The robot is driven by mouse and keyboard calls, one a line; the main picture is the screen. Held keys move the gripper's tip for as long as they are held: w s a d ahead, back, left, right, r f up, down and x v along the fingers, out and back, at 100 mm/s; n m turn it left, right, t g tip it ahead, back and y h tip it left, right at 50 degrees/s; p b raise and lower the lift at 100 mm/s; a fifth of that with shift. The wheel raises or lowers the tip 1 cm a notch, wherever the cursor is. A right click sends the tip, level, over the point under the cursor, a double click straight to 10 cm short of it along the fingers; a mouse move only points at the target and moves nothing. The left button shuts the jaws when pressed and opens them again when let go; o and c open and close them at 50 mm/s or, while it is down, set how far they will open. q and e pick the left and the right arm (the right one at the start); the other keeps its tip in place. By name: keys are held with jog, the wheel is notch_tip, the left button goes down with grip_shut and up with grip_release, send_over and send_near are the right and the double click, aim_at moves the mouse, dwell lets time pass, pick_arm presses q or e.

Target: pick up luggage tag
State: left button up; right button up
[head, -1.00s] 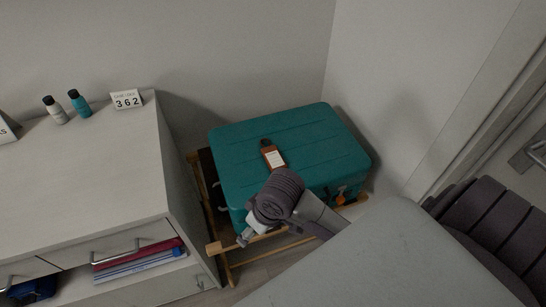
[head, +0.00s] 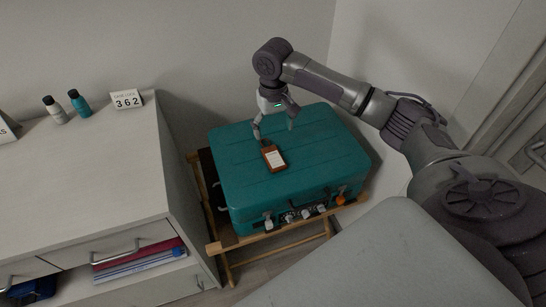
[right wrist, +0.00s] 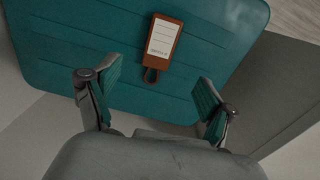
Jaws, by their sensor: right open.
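The luggage tag (head: 273,158) is brown with a white label and lies flat on top of the teal suitcase (head: 238,170). In the right wrist view the tag (right wrist: 162,40) lies on the teal suitcase (right wrist: 90,35), its strap loop pointing down toward my gripper. My right gripper (head: 274,135) hangs over the suitcase, just behind the tag in the head view. It is open and empty, and in the right wrist view its two fingers (right wrist: 156,88) stand apart on either side of the tag's loop end. I cannot tell the exact height above the lid. My left gripper is not in view.
The suitcase rests on a wooden rack (head: 270,253) in the corner between two walls. A white cabinet (head: 100,180) stands to the left with two small bottles and a number sign (head: 127,100). A pale grey surface (head: 390,255) is at the front.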

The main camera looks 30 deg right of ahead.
aim_at(273, 157)
notch_tip(273, 157, down, 11)
jog(key=shift+s, duration=0.1)
dwell(0.4)
jog(key=shift+c, duration=0.3)
jog(key=c, duration=1)
